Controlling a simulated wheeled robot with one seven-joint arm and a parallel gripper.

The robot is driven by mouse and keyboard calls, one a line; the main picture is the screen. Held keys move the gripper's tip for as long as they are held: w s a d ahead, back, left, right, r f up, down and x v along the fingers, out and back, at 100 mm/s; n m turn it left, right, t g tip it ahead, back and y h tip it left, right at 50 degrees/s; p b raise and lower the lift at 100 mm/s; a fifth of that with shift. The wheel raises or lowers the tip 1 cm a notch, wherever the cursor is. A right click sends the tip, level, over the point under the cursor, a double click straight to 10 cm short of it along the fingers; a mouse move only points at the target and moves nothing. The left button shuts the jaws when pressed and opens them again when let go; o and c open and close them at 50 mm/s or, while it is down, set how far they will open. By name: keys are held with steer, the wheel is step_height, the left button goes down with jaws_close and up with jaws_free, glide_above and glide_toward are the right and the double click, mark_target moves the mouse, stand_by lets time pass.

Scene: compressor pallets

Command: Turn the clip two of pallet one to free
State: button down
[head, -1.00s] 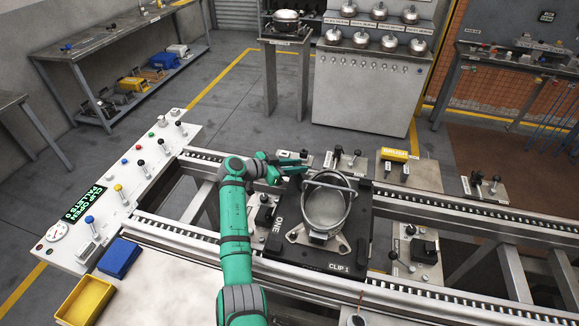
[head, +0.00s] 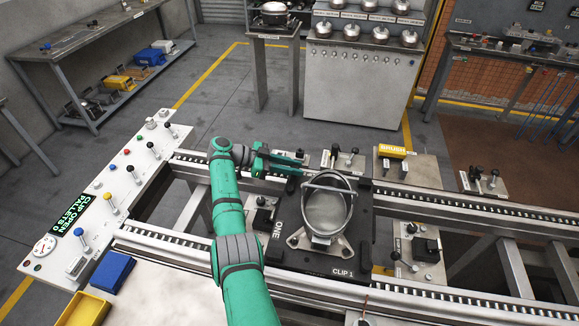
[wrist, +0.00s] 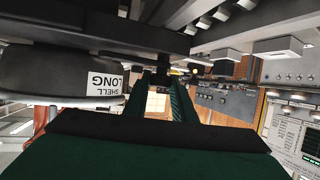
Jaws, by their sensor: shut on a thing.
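Pallet one (head: 362,236) is a dark plate on the rails, marked ONE and CLIP 1. A grey metal shell (head: 327,210) with a bar across its top stands on it; in the wrist view the shell (wrist: 60,75) carries a SHELL LONG label. My gripper (head: 298,163) is at the far left corner of the pallet, fingers pointing right. In the wrist view its fingers (wrist: 165,95) close around a small dark piece (wrist: 162,76), seemingly clip two. The clip's shape and turn angle are hidden by the fingers.
A control panel (head: 125,185) with levers and a green display reading CLIP OPEN, PALLETS 0 stands at left. Lever posts (head: 345,160) stand just beyond the pallet. Rails (head: 470,207) run on to the right.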

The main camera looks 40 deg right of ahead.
steer(key=shift+d, duration=0.25)
steer(key=c, duration=1.5)
jaws_free()
steer(key=shift+o, duration=0.2)
steer(key=v, duration=1)
steer(key=shift+w+a+r, duration=0.15)
steer(key=shift+w+a, duration=0.1)
steer(key=shift+a, duration=0.05)
steer(key=shift+w+a, duration=0.1)
steer(key=shift+w, duration=0.05)
